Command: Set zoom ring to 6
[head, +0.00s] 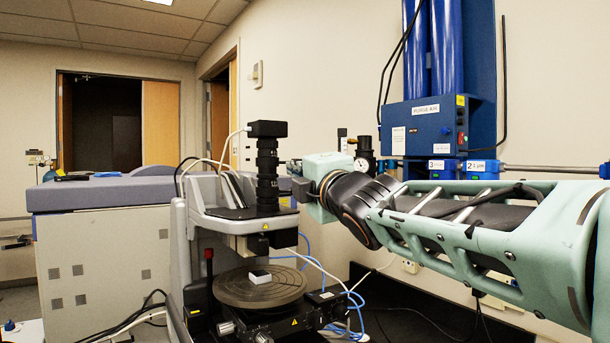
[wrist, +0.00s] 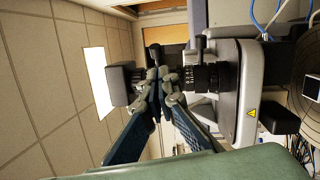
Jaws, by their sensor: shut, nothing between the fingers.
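The black lens column (head: 267,180) stands upright on the profiler, with a box-shaped camera (head: 267,129) on top. In the wrist view the column lies sideways, with the camera (wrist: 121,83) at left and a ribbed section with small pale marks (wrist: 201,77) at right. I cannot tell which band is the zoom ring, nor read its numbers. My gripper (wrist: 156,68) is shut and empty, its fingers crossing the picture in front of the column between camera and ribbed section. In the head view my gripper (head: 294,168) is just right of the column; contact is unclear.
Below the column are the profiler's grey head (head: 240,222) and a round grooved stage (head: 260,288) bearing a small white block (head: 260,276). White and blue cables hang close by. A blue wall unit (head: 430,125) with gauges stands behind my arm.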

